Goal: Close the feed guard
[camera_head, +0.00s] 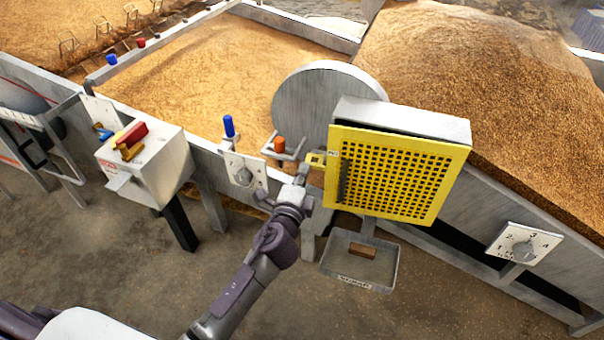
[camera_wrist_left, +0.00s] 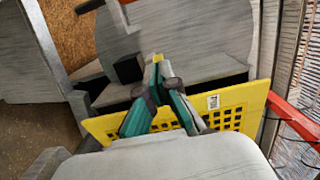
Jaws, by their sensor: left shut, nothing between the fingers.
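The feed guard (camera_head: 395,178) is a yellow perforated panel at the front of a grey housing (camera_head: 405,119), right of centre in the head view. A dark strip shows between its top edge and the housing; I cannot tell whether it is fully closed. In the left wrist view the guard (camera_wrist_left: 240,105) lies behind and below the fingers, with a dark gap behind it. A small yellow tab (camera_head: 315,158) sits at its left edge. My left gripper (camera_head: 302,172) is shut and empty, with its tips beside this tab; contact is unclear. My right gripper is not in view.
A grey tray (camera_head: 378,275) holding a brown block (camera_head: 362,250) hangs below the guard. Left stand a blue-handled lever (camera_head: 229,126), an orange knob (camera_head: 279,145) and a control box (camera_head: 146,160) with a red handle. A dial plate (camera_head: 523,244) is at right. Grain fills the bins behind.

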